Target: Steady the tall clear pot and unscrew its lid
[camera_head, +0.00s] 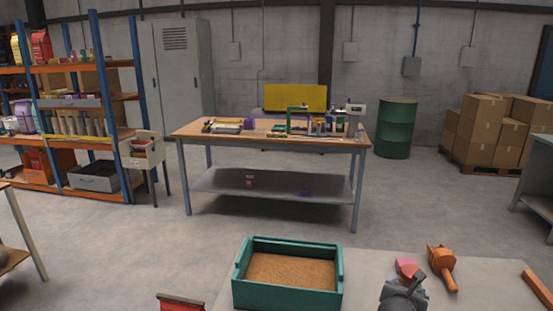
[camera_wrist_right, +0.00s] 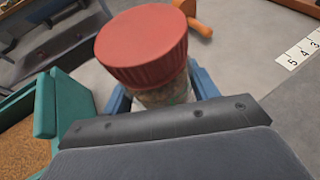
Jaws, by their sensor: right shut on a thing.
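The tall clear pot (camera_wrist_right: 168,94) has a ribbed red lid (camera_wrist_right: 143,45) on its top; its contents look brownish. My right gripper (camera_wrist_right: 160,100) is shut on the pot's body below the lid, with a blue finger on each side. In the head view the lid (camera_head: 406,266) shows just beyond my right gripper (camera_head: 404,288), which hides most of the pot. Whether the pot touches the table cannot be told. I do not see my left gripper in either view.
A teal box (camera_head: 338,289) of brown grain stands left of the pot on the near grey table (camera_head: 375,262). An orange scoop (camera_head: 441,264) lies close on the right. A red-topped thing (camera_head: 180,302) shows at the bottom edge. A cluttered workbench (camera_head: 350,145) stands farther back.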

